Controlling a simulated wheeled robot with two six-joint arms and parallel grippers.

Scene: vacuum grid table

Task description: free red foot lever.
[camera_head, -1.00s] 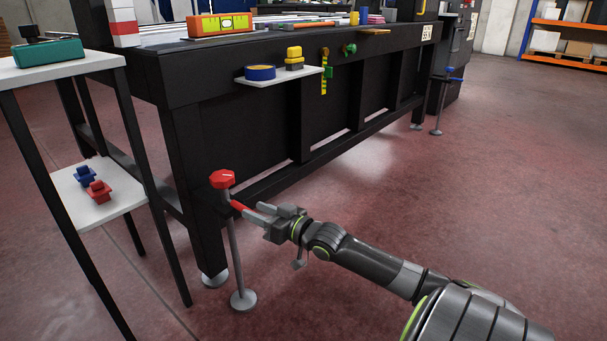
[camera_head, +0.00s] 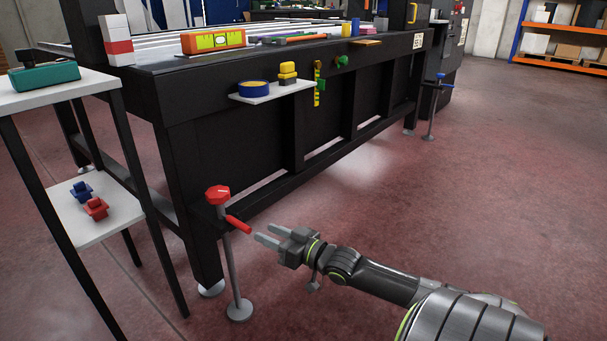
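The red foot lever (camera_head: 239,224) is a short red handle sticking out to the right and slightly down from a grey post with a red knob (camera_head: 217,194) on top. The post stands upright on a round foot beside the near leg of the black table. My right gripper (camera_head: 263,233) is just to the right of the lever's free end. Its two fingers are apart and point at the lever, with nothing visible between them. A small gap shows between fingertips and handle. My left gripper is not in view.
The black table (camera_head: 235,150) stands just behind the lever. A side stand with a lower shelf (camera_head: 98,228) holding a blue and a red piece is at left. A blue-handled post (camera_head: 434,105) stands at the far end. The floor at right is clear.

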